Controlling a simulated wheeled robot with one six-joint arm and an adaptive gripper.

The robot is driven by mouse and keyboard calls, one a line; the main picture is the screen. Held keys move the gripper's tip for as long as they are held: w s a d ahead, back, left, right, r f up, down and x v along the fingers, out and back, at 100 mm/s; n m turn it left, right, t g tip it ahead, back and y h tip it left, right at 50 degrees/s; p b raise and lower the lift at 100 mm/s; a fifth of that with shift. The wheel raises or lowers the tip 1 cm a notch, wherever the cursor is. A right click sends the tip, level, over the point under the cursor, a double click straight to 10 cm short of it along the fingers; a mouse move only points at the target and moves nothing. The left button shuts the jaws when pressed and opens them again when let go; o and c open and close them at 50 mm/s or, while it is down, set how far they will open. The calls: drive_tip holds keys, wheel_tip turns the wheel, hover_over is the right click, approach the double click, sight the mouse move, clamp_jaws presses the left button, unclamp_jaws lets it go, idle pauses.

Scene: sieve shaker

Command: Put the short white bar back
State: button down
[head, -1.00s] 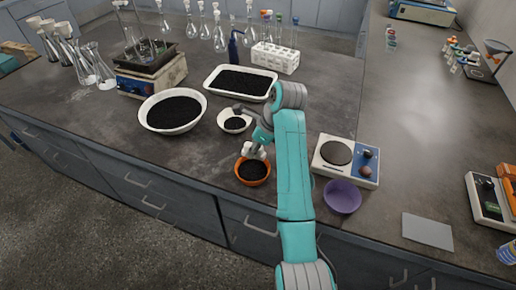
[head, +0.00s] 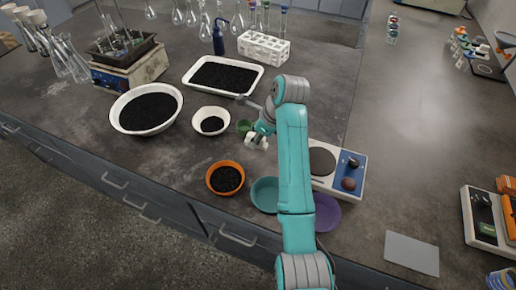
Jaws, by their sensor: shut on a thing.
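My gripper (head: 257,142) is at the end of the teal arm, above the bench and up and to the right of the orange bowl (head: 226,191). It is shut on a small pale thing that looks like the short white bar; the fingers are pale too, so its outline is hard to make out. The orange bowl holds dark pieces. A small green cup (head: 243,127) stands just left of and behind the gripper. A teal bowl (head: 263,203) is partly hidden by the arm, with a purple bowl (head: 328,212) to its right.
A small white bowl (head: 197,112), a large white bowl (head: 119,123) and a white tray (head: 190,79), all with black grains, stand to the left and behind. A hotplate (head: 352,172) is right of the arm. Bare bench lies between the orange bowl and the gripper.

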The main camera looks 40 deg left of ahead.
sight(256, 157)
drive_tip(key=shift+f, duration=2.85)
drive_tip(key=shift+f, duration=0.1)
drive_tip(key=c, duration=0.9)
unclamp_jaws()
